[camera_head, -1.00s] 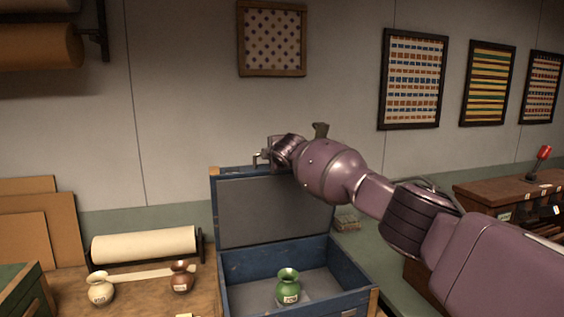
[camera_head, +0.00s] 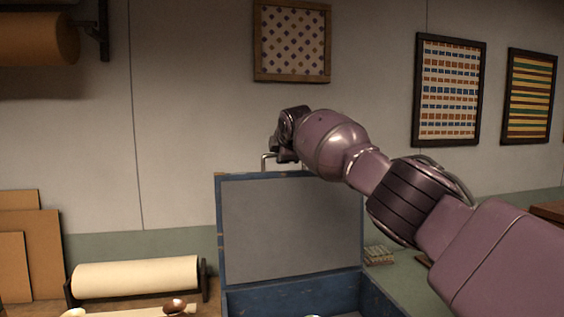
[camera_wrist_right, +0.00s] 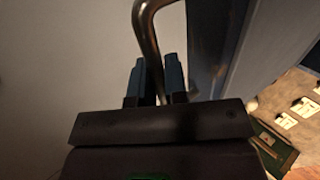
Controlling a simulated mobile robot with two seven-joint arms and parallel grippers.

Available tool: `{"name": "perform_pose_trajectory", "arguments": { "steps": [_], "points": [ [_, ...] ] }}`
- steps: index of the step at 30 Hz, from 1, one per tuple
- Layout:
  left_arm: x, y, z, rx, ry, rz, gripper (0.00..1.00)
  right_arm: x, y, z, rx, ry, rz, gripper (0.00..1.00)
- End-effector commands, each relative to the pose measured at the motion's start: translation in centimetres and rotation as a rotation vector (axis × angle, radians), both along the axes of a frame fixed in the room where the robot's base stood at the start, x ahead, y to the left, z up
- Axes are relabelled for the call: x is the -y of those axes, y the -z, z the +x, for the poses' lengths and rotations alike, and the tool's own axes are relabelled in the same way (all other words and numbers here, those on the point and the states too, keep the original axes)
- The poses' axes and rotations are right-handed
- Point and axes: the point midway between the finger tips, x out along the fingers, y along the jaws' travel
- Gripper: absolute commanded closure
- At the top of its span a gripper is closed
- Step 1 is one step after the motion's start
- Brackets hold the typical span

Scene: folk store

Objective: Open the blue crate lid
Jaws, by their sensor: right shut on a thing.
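The blue crate (camera_head: 290,298) stands on the work surface, cut off by the bottom edge of the head view. Its lid (camera_head: 290,225) stands raised, about upright, with its grey inner face toward me. A bent metal handle (camera_head: 264,161) sticks up at the lid's top edge; it also shows in the right wrist view (camera_wrist_right: 146,22). My right gripper (camera_wrist_right: 156,76) is shut on this handle, its two blue-grey fingers on either side of the bar. In the head view my right wrist hides part of the handle. My left gripper is not in view.
A cream paper roll (camera_head: 136,277) on a dark stand lies left of the crate. Brown boards (camera_head: 15,265) lean on the wall. A brown vase (camera_head: 176,306) shows at the bottom edge. Framed patterns (camera_head: 447,90) hang on the wall behind.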

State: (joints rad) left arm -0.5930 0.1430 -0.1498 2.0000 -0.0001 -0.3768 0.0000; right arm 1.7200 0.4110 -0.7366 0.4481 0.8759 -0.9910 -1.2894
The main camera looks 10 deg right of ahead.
Motion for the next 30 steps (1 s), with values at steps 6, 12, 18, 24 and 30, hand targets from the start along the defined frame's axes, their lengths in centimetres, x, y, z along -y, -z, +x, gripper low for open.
{"name": "perform_pose_trajectory", "arguments": {
  "steps": [6,12,18,24,30],
  "points": [
    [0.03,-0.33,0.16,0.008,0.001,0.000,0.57,0.10,0.12,-0.06,-0.012,0.004,0.002,1.00],
    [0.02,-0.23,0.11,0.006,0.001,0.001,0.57,0.10,0.09,-0.07,-0.012,0.004,0.002,1.00],
    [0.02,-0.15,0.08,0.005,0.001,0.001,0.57,0.09,0.11,-0.06,-0.011,0.003,0.002,0.70],
    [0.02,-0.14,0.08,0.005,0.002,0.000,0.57,0.05,0.10,-0.06,-0.011,0.002,0.000,0.63],
    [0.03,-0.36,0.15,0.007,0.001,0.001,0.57,0.04,-0.10,-0.20,-0.010,0.001,-0.001,0.63]
  ]
}}
